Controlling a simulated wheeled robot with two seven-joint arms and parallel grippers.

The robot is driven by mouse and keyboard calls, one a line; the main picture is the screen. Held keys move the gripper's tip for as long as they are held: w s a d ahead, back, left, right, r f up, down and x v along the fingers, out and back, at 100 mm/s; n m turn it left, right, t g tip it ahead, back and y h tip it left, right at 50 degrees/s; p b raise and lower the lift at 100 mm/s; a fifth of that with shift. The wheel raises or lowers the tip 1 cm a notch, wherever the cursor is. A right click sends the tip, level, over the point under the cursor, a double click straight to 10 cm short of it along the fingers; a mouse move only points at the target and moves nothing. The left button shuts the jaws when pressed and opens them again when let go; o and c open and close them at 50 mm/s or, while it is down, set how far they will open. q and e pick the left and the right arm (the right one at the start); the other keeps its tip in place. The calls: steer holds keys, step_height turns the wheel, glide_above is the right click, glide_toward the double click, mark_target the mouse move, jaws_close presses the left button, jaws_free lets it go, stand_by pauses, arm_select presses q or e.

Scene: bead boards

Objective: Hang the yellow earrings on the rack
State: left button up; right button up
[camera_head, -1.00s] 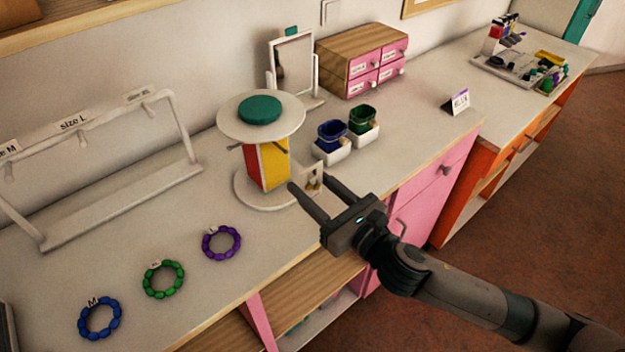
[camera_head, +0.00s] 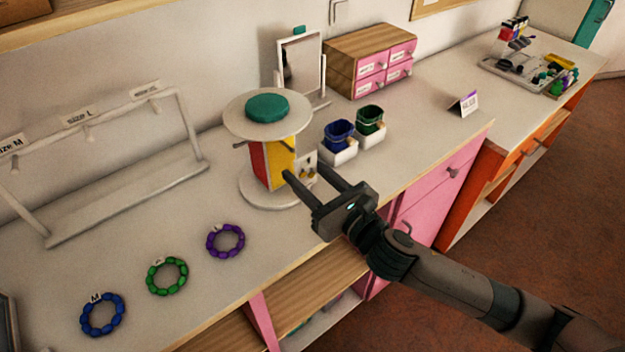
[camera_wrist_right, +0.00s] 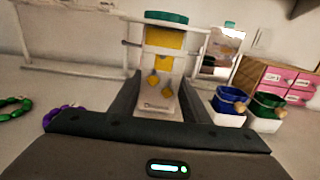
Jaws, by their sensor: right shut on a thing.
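The rack is a round white stand (camera_head: 238,118) with a teal top and a red and yellow column (camera_head: 281,155), with pegs sticking out under its upper disc. It also shows in the right wrist view (camera_wrist_right: 168,38). The yellow earrings (camera_wrist_right: 160,86) hang on a small white card (camera_wrist_right: 165,102), which also shows in the head view (camera_head: 300,159). My right gripper (camera_head: 304,170) is shut on this card, holding it upright in front of the column's yellow face. I cannot tell whether the card touches a peg. My left gripper is out of view.
Blue (camera_head: 340,134) and green (camera_head: 370,120) containers in white holders stand right of the rack. Behind are a mirror (camera_head: 302,62) and a pink drawer box (camera_head: 371,67). Several bead bracelets, including a purple one (camera_head: 212,241), lie front left. A white bar stand (camera_head: 125,205) is at left.

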steer(key=shift+x, duration=0.95)
steer(key=shift+w+a+p, duration=0.15)
steer(key=shift+p, duration=0.7)
stand_by(2.0)
stand_by(0.4)
steer(key=s+d+m+t+h, duration=0.1)
steer(key=d+m+h, duration=0.1)
steer(key=d, duration=0.5)
steer(key=s+d+r+m+t+h+b, duration=0.1)
steer(key=s+d+m+h, duration=0.1)
steer(key=d+h, duration=0.3)
steer(key=s+d+r+m+t+h, duration=0.1)
steer(key=d+m+h, duration=0.2)
steer(key=d, duration=0.6)
steer(key=shift+s+r+h, duration=0.25)
steer(key=shift+s+h, duration=0.05)
steer(key=shift+s, duration=0.1)
